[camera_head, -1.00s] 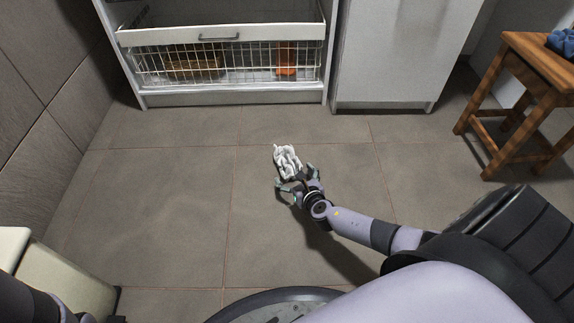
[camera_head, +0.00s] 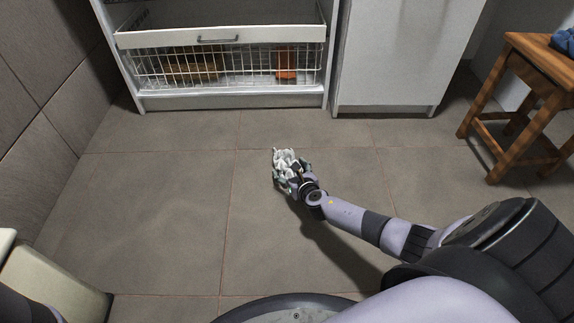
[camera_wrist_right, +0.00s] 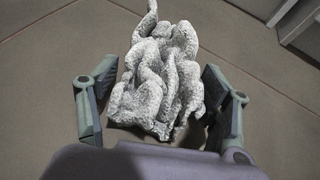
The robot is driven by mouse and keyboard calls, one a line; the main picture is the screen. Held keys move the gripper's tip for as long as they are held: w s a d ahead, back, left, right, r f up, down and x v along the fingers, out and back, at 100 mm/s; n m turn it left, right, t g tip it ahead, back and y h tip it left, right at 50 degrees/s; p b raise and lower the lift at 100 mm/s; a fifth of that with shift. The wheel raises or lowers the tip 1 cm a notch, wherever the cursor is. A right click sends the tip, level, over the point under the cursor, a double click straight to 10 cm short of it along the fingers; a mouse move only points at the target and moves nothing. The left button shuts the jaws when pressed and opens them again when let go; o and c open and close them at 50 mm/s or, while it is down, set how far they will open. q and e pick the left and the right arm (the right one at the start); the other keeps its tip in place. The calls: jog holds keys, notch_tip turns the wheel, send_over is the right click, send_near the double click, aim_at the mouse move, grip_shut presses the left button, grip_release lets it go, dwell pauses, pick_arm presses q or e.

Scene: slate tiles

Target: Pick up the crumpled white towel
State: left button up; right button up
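The crumpled white towel (camera_head: 287,158) lies on the tiled floor in front of the drawer cabinet. In the right wrist view the towel (camera_wrist_right: 160,75) fills the space ahead of the palm. My right gripper (camera_head: 289,172) reaches it from the lower right. In the wrist view my right gripper (camera_wrist_right: 160,105) is open, with one finger on each side of the towel; whether they touch it is hard to tell. Part of the towel is hidden by the gripper in the head view. My left gripper is not in view.
A white cabinet with a wire-basket drawer (camera_head: 220,67) stands at the back, beside a white panel (camera_head: 385,60). A wooden stool (camera_head: 530,85) with a blue cloth (camera_head: 565,41) is at the right. A cream box (camera_head: 50,285) is at lower left. The floor around the towel is clear.

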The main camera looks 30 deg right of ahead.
jog(key=c, duration=0.5)
